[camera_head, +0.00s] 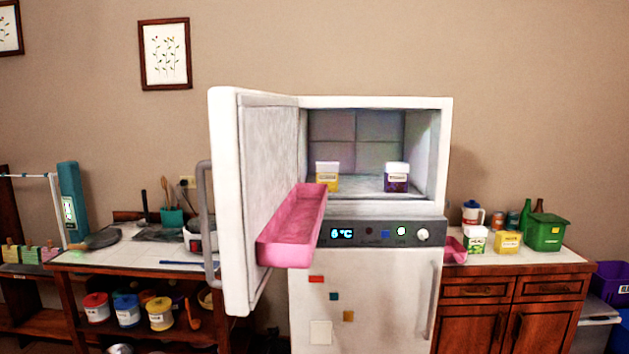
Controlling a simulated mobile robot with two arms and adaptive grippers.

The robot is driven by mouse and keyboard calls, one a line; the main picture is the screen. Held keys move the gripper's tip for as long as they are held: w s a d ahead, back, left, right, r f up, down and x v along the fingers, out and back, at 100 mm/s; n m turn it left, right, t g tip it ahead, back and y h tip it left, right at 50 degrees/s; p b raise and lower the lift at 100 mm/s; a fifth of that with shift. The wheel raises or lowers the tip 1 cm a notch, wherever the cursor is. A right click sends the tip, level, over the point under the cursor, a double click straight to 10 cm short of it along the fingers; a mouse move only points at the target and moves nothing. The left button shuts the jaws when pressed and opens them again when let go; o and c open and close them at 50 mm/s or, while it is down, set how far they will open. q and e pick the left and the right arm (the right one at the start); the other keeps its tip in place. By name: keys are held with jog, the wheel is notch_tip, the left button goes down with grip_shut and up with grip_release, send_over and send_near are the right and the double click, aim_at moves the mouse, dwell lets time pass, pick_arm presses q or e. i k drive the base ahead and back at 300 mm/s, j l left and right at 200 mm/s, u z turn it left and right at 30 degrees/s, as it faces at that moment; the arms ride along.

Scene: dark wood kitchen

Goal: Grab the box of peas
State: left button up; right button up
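A small white box with a green lower part (474,240) stands on the right counter, close to the fridge. A yellow box (507,243) stands just right of it. Inside the open upper compartment of the white fridge (445,150), a white-topped yellow box (327,176) stands at the left and a white-topped purple box (396,178) at the right. The labels are too small to read, so I cannot tell for sure which box holds peas. Neither of my grippers is in view.
The fridge door (228,200) is swung open to the left, with a pink tray (290,228) jutting from its inner side. A green bin (545,232), bottles and a jug (473,213) stand on the right counter.

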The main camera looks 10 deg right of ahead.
aim_at(474, 237)
jog(key=j+z, duration=0.4)
jog(key=j, duration=0.15)
jog(key=j+z, duration=0.45)
jog(key=k+j, duration=0.1)
jog(key=j, duration=0.7)
jog(key=k+j+z, duration=0.1)
jog(key=j, duration=0.3)
jog(key=i+l+z, duration=0.6)
jog(key=z, duration=0.25)
jog(key=i+l+z, duration=0.25)
jog(key=i+z, duration=0.55)
jog(key=i+u, duration=0.2)
jog(key=i, duration=0.35)
jog(key=i+l+u, duration=0.15)
jog(key=i, duration=0.45)
